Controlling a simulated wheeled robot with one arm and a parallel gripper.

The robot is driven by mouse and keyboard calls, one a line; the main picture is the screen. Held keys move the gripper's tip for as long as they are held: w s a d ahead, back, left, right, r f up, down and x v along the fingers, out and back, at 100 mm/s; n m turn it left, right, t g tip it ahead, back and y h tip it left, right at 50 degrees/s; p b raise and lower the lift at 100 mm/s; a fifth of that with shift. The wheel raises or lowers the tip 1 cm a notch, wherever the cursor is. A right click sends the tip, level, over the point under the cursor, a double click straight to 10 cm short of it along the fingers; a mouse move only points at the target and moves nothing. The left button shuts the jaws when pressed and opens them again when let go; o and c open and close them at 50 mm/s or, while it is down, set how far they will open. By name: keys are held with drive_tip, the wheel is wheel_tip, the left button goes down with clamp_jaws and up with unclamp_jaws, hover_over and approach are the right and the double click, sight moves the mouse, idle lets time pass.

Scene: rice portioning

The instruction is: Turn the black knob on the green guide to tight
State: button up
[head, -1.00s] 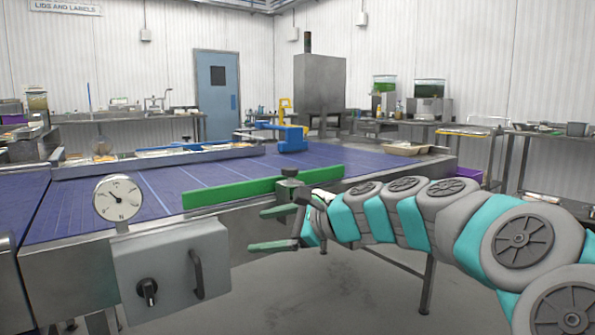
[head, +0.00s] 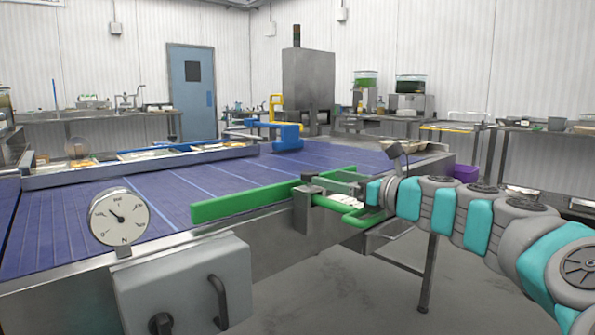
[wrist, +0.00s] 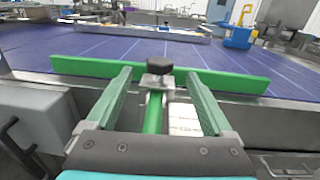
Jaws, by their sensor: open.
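The long green guide (head: 240,203) runs along the near edge of the blue conveyor, and it also shows in the wrist view (wrist: 235,84). A metal bracket (head: 302,210) clamps it near its right end. The black knob (wrist: 159,61) sits on top of the bracket, and it shows small and dark in the head view (head: 309,179). My gripper (head: 322,190) is open, with its green fingers pointing at the bracket. In the wrist view my gripper (wrist: 159,72) has one fingertip on each side of the knob, apart from it. A green rod (wrist: 153,115) runs from the bracket between the fingers.
A grey control box (head: 185,285) with a handle and a round dial gauge (head: 119,216) stand at the conveyor's near left. A blue device (head: 287,137) stands over the conveyor's far side. A tray (head: 405,148) rests at its right end. Open floor lies in front.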

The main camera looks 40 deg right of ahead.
sight(317, 174)
drive_tip(key=shift+w+a, duration=0.2)
drive_tip(key=shift+w, duration=1.15)
drive_tip(key=shift+w+a, duration=0.15)
drive_tip(key=shift+w, duration=1.15)
drive_tip(key=shift+w+a, duration=0.2)
drive_tip(key=shift+w, duration=1.15)
drive_tip(key=c, duration=1.4)
